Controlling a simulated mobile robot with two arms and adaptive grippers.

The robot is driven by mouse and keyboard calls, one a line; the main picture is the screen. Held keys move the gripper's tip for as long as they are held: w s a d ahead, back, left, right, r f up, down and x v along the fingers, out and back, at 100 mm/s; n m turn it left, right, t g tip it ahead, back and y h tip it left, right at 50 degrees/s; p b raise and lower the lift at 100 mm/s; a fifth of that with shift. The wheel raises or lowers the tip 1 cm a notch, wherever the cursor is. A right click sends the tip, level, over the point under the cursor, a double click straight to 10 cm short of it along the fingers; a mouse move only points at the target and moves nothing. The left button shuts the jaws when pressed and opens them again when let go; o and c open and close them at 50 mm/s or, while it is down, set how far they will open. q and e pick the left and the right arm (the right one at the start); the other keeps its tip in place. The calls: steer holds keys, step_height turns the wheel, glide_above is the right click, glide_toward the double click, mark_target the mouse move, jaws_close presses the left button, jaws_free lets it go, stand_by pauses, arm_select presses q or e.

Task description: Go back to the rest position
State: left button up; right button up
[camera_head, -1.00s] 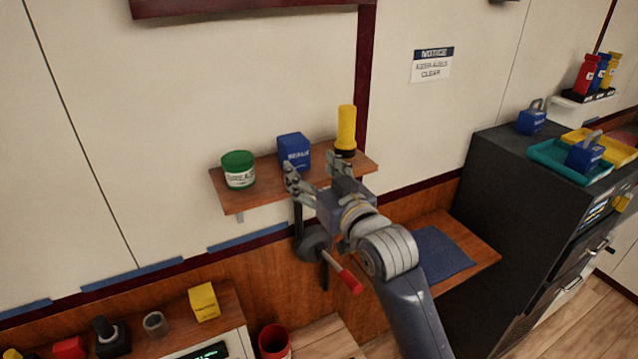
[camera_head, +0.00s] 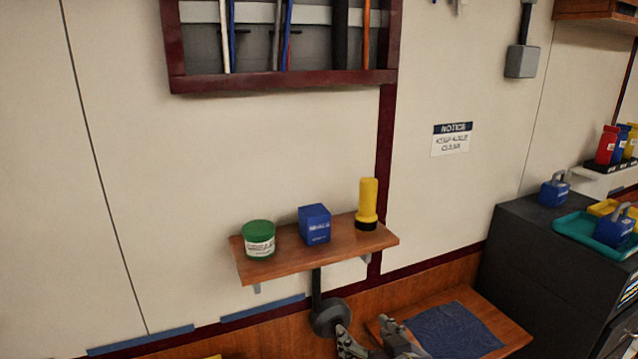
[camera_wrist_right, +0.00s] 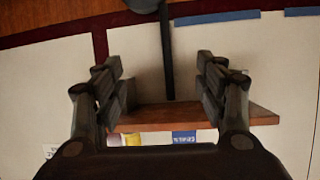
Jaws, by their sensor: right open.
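My right gripper (camera_head: 370,338) shows at the bottom edge of the head view, below the small wall shelf (camera_head: 290,265) and in front of the lower wood panel. In the right wrist view its two fingers (camera_wrist_right: 162,85) are spread apart with nothing between them, and the shelf (camera_wrist_right: 200,115) lies beyond them. My left gripper is in neither view. The shelf holds a green-lidded jar (camera_head: 259,240), a blue box (camera_head: 315,226) and an upright yellow flashlight (camera_head: 367,204). The gripper is apart from all of these.
A round dark fixture (camera_head: 327,316) hangs under the shelf. A wooden ledge with a blue mat (camera_head: 450,328) is at the lower right. A dark cabinet (camera_head: 530,255) with a teal tray (camera_head: 575,232) and blue padlocks stands at the right.

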steer(key=s+d+f+g+h, duration=0.1)
steer(key=s+d+f+g, duration=0.25)
steer(key=s+f, duration=0.45)
steer(key=s+d+f+m+g+h, duration=0.1)
steer(key=s+d+f+g+h, duration=0.25)
steer(key=s, duration=0.75)
steer(key=s+d+f+g+y, duration=0.1)
steer(key=s+d+f+g, duration=0.25)
steer(key=s+f, duration=0.55)
step_height(320, 180, down, 29)
steer(key=s+b, duration=0.2)
steer(key=b, duration=0.2)
steer(key=s+d+f+g+b, duration=0.1)
steer(key=s+d+f+b, duration=0.2)
steer(key=s+f, duration=1.4)
step_height(320, 180, down, 2)
steer(key=shift+d+f+h, duration=0.2)
steer(key=shift+d+h, duration=0.05)
steer(key=shift+h, duration=0.1)
steer(key=shift+g, duration=0.25)
